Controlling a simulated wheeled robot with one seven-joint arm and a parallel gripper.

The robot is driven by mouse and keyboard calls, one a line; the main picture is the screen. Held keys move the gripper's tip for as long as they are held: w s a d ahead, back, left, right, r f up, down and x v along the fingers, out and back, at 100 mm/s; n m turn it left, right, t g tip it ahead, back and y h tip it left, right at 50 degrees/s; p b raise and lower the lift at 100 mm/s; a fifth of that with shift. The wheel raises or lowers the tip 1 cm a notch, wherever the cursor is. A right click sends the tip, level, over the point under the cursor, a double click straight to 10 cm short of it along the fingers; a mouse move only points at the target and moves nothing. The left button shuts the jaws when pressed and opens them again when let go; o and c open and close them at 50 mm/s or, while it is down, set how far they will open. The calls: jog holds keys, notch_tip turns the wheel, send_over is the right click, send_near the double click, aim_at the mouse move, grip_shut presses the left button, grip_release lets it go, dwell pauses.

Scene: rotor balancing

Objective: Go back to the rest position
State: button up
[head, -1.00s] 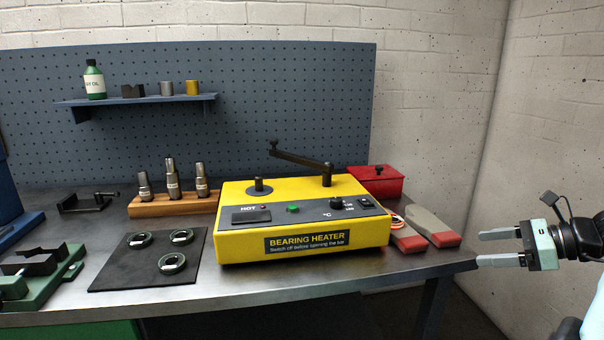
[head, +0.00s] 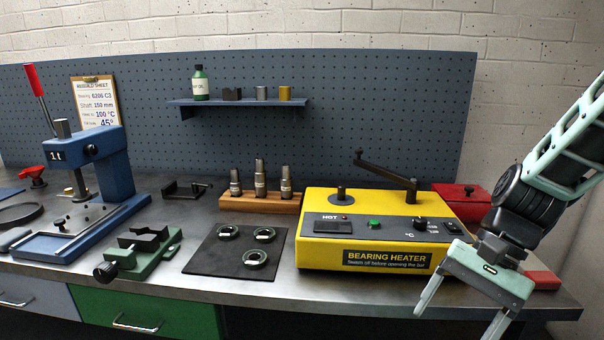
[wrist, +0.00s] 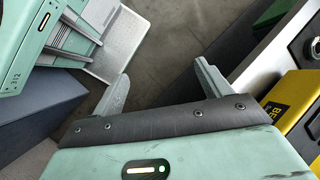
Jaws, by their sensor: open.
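My gripper (head: 459,312) is at the right in the head view, in front of the bench's front edge and the yellow bearing heater's right end. Its two fingers point down and are spread apart, with nothing between them. In the wrist view my gripper (wrist: 165,85) is also open and empty, with grey floor beyond the fingers. The bearing heater (head: 325,257) stands on the bench with its black bar swung out on a post. My arm hides part of the area right of the heater.
The metal bench (head: 270,292) has a black mat (head: 207,262) with three bearing rings, a wooden block (head: 240,203) with several metal sleeves, a green vise (head: 150,262) and a blue press (head: 112,170). A red box (head: 455,203) stands behind the heater. Open floor lies before the bench.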

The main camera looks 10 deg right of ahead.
jog(key=s+a+r+n+t+h+p, duration=0.1)
jog(key=s+a+r+n+h, duration=0.1)
jog(key=s+a+n, duration=0.2)
jog(key=s+a+r+n+t+h+p, duration=0.1)
jog(key=s+a+n+h, duration=0.2)
jog(key=a+n, duration=0.6)
jog(key=shift+s+r+n, duration=0.4)
jog(key=shift+s+n, duration=0.8)
jog(key=shift+n, duration=0.4)
jog(key=shift+a, duration=0.1)
